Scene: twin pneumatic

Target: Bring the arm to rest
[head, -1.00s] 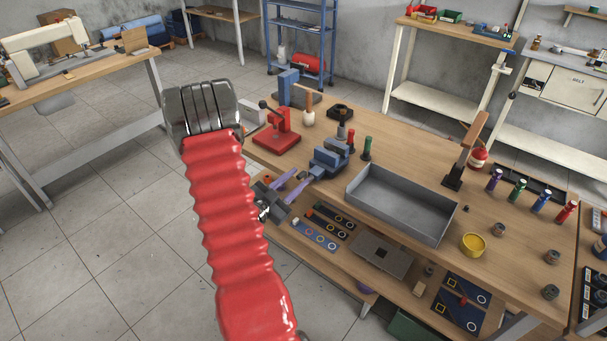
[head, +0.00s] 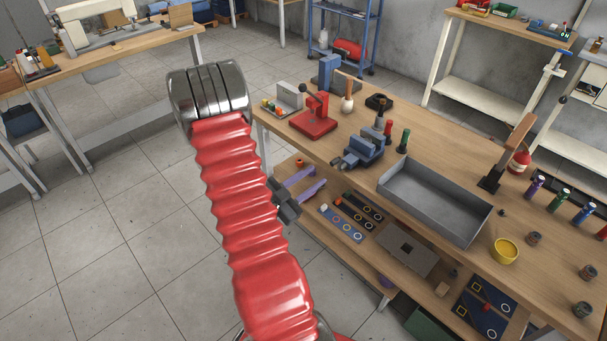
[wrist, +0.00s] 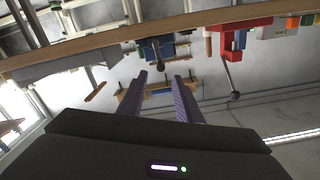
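My gripper (head: 318,177) shows beyond my red-sleeved arm, beside the front edge of the wooden workbench (head: 440,185). Its two purple fingers are spread apart. In the wrist view my gripper (wrist: 160,77) also has a clear gap between its fingers and holds nothing. The wrist view looks upside down, with the bench edge (wrist: 100,42) across the top. My arm's red sleeve hides part of the gripper's body in the head view.
On the bench stand a red press (head: 316,118), a blue vise (head: 362,147), a grey tray (head: 435,200) and a yellow bowl (head: 504,251). The lower shelf holds a blue strip with rings (head: 341,222) and a grey plate (head: 407,249). Floor (head: 110,230) to the left is clear.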

